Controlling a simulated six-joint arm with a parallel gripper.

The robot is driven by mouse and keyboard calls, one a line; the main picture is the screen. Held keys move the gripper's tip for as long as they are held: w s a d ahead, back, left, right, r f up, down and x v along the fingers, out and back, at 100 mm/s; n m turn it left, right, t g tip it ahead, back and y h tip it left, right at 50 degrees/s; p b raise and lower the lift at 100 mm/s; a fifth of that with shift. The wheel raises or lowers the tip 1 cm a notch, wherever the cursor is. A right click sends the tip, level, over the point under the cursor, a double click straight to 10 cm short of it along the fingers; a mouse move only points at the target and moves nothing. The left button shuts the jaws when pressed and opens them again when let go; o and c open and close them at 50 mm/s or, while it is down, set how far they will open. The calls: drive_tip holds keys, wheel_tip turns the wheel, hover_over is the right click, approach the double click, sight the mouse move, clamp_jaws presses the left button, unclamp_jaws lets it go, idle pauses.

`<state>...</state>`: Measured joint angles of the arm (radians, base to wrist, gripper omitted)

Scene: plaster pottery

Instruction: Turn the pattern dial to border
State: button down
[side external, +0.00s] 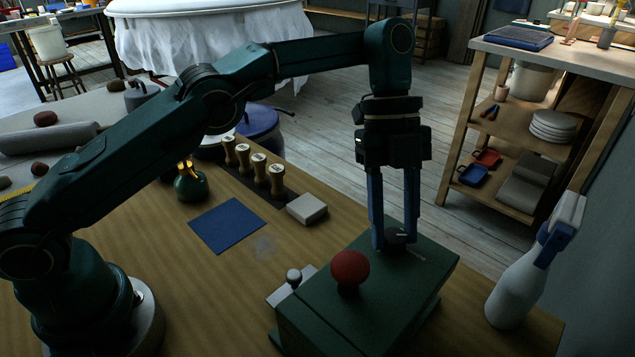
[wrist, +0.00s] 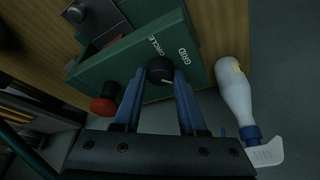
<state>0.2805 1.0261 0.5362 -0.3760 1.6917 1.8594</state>
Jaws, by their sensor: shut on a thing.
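The pattern dial (wrist: 160,70) is a black round knob on top of a dark green box (side external: 345,308). The labels CIRCLE and GRID show beside it in the wrist view; no border label is readable. A pale pointer line on the knob shows, but I cannot tell which label it marks. My gripper (side external: 396,243) points straight down over the box, with its blue fingers on either side of the dial (side external: 399,239). In the wrist view my gripper (wrist: 158,75) is shut on the dial.
A red ball knob (side external: 350,268) stands on the box near the dial. A white spray bottle (side external: 525,275) stands to the right.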

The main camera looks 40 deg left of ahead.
drive_tip(key=shift+s+a+f, duration=0.1)
drive_tip(key=shift+f, duration=0.05)
idle(0.7)
drive_tip(key=shift+c, duration=2.3)
unclamp_jaws()
